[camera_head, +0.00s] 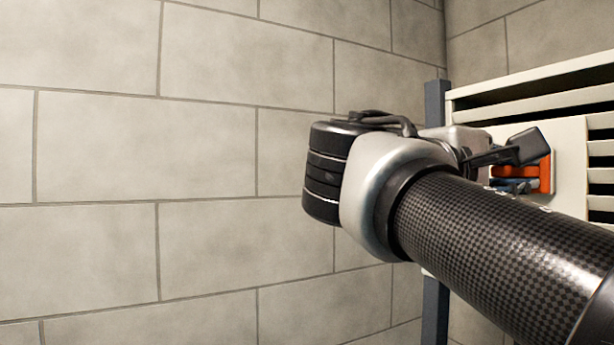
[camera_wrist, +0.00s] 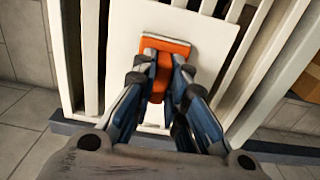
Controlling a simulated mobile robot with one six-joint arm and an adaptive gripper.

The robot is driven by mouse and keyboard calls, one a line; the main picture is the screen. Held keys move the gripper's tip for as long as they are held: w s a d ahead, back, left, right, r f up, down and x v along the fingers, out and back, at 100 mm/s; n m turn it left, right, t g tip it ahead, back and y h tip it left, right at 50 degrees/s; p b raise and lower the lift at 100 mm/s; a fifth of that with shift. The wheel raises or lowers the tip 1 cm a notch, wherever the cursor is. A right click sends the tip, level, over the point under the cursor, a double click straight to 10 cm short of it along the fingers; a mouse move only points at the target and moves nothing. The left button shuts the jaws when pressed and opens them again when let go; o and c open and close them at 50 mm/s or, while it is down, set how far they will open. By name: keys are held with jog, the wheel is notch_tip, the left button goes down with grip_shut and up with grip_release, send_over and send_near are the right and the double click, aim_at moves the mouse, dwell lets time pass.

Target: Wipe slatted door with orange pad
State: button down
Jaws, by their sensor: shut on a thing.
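The orange pad (camera_wrist: 180,47) is in my gripper (camera_wrist: 163,75), whose blue-grey fingers are shut on its orange handle part in the wrist view. The pad faces a flat cream panel of the slatted door (camera_wrist: 215,30); I cannot tell for sure whether it touches. In the head view the orange pad (camera_head: 545,172) shows at the right, partly hidden by my gripper (camera_head: 520,172), in front of the panel. The slatted door (camera_head: 570,130) stands at the right, with dark gaps between cream slats above and beside the panel. My arm hides its lower part.
A dark blue-grey post (camera_head: 436,300) stands at the door's left edge. A tiled block wall (camera_head: 200,150) fills the left and back. In the wrist view a dark base rail (camera_wrist: 285,150) runs below the door, and a brown item (camera_wrist: 308,82) shows at the right.

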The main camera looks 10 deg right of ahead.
jog(key=shift+s+d+b, duration=0.3)
jog(key=shift+s+b, duration=0.05)
jog(key=shift+s, duration=0.45)
jog(key=shift+s+d+b, duration=0.3)
jog(key=shift+s+b, duration=0.05)
jog(key=shift+s, duration=0.4)
jog(key=w+a+p, duration=0.3)
jog(key=w+p, duration=0.1)
jog(key=w, duration=0.5)
jog(key=shift+w+a, duration=0.25)
jog(key=shift+w, duration=0.1)
jog(key=shift+a, duration=0.15)
jog(key=shift+v, duration=2.85)
jog(key=v, duration=0.3)
jog(key=shift+s, duration=0.1)
